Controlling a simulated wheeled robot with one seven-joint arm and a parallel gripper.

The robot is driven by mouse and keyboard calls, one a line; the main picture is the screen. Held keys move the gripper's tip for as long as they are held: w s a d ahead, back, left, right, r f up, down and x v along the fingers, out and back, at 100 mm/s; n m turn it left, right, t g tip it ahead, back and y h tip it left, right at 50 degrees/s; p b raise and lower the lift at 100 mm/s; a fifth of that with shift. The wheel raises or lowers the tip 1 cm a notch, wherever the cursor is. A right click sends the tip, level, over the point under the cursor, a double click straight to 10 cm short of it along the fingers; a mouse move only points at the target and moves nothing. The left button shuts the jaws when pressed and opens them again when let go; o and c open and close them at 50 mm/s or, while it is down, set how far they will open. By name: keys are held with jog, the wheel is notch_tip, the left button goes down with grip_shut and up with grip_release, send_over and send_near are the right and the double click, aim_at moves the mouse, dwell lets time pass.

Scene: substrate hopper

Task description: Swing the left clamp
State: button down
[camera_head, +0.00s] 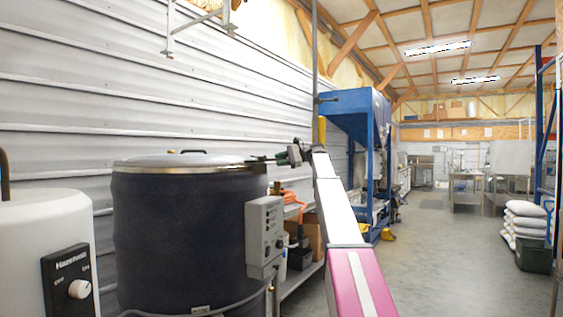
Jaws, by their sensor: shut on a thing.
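A large dark drum (180,235) stands left of centre, with a metal band at its rim and a pale lid (182,160) on top. My gripper (276,158) is at the right side of the drum's rim, at the end of my arm. It is shut on a small dark part at the rim, which looks like the clamp (257,160). The clamp is small in the picture and partly hidden by the gripper, so its exact angle cannot be told. No second clamp can be made out.
A grey control box (264,236) is on the drum's right front. A white tank (45,250) with a black dial panel stands at the left. A blue hopper frame (352,112) stands behind my arm. The floor (440,265) to the right is open; white sacks (525,222) are stacked there.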

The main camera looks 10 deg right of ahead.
jog(key=shift+w+n+g, duration=0.35)
jog(key=shift+n+g, duration=0.05)
jog(key=shift+g, duration=0.2)
jog(key=shift+a, duration=0.1)
jog(key=c, duration=1.1)
grip_release()
jog(key=v, duration=1)
jog(key=shift+d, duration=0.45)
